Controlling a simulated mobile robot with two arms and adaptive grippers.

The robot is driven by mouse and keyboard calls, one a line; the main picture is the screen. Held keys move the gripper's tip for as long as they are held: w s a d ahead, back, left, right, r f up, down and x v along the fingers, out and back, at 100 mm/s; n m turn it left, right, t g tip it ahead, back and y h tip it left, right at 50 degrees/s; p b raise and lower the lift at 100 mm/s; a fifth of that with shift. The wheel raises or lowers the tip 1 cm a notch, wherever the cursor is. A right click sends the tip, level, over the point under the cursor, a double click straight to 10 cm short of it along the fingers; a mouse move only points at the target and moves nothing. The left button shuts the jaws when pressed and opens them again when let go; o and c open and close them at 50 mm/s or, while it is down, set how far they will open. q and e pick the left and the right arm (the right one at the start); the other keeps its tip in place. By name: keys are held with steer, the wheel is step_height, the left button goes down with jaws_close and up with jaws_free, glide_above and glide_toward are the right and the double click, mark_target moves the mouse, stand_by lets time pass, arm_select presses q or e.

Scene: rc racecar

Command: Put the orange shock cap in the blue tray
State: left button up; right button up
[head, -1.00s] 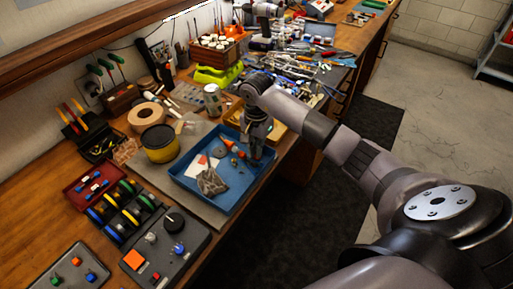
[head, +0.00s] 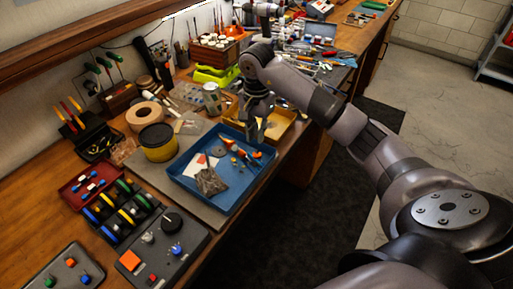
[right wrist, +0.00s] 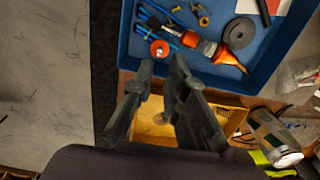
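The blue tray (head: 190,182) lies on the workbench in the head view; its near part also shows in the right wrist view (right wrist: 265,80). A small round orange piece, which looks like the orange shock cap (right wrist: 160,49), lies inside the tray close to its wall. It also shows in the head view (head: 257,155). My right gripper (head: 254,139) is above the tray's far edge. In the right wrist view its fingers (right wrist: 162,72) are apart, with nothing held between them. My left gripper is not in view.
The tray also holds an orange-and-silver shock (right wrist: 205,47), a dark disc (right wrist: 240,33), small brass parts and a dark pouch (head: 210,181). A yellow tray (head: 281,125) lies beyond, with a can (head: 212,98) nearby. Tools crowd the bench behind.

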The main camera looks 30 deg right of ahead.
mark_target(257, 151)
step_height(257, 151, up, 6)
steer(key=shift+f+b, duration=0.1)
steer(key=shift+b, duration=0.35)
steer(key=shift+s+f, duration=0.1)
